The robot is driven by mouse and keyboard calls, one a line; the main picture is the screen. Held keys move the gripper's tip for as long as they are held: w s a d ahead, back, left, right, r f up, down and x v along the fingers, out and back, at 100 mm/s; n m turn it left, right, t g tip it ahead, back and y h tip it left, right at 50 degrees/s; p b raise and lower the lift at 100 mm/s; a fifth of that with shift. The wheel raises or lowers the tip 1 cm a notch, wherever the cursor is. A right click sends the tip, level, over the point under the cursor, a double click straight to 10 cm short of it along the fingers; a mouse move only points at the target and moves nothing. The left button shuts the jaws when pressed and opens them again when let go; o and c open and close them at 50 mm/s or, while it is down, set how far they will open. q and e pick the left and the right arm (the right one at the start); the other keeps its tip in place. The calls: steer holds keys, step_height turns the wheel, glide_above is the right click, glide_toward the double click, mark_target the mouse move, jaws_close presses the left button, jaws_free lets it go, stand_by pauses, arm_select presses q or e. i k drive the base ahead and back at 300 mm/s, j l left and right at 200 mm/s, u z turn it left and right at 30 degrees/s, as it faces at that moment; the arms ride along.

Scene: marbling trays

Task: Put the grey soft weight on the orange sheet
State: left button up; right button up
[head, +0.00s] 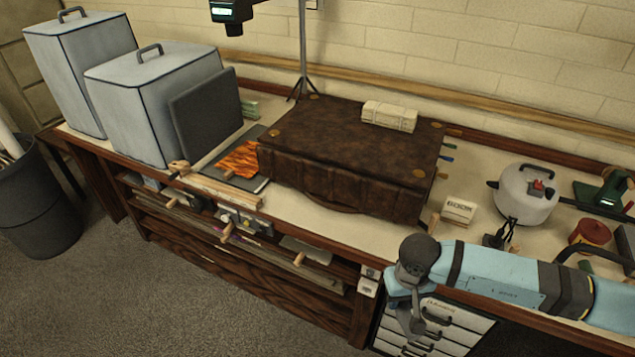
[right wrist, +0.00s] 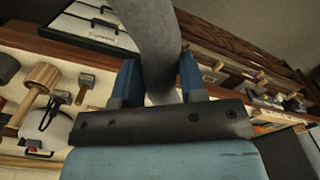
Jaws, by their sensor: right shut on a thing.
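In the right wrist view the weight (right wrist: 155,40) runs up from between the two blue fingers. It is held in front of the bench's front edge, above the white drawer unit. The orange sheet (head: 240,158), with a flame-like pattern, lies on a dark board (head: 258,183) at the bench's left part. The brown case hides part of the area at its right. The gripper is well to the right of the sheet. My left gripper is out of view.
The large brown case (head: 340,160) stands between the gripper and the sheet, with a pale block (head: 389,116) on top. Grey bins (head: 155,105) and a dark panel (head: 206,114) stand left of the sheet. A kettle (head: 525,196) and a small box (head: 459,209) are at right.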

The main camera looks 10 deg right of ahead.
mark_target(242, 164)
steer(key=i+j+u, duration=0.2)
steer(key=u, duration=0.2)
steer(key=i+u, duration=0.45)
steer(key=i+j+u, duration=0.3)
steer(key=i, duration=0.25)
steer(key=i+u, duration=0.25)
steer(key=i, duration=0.25)
steer(key=i+z, duration=0.25)
steer(key=z, duration=0.15)
steer(key=i+z, duration=0.3)
steer(key=z, duration=0.15)
steer(key=i+z, duration=0.25)
steer(key=z, duration=0.15)
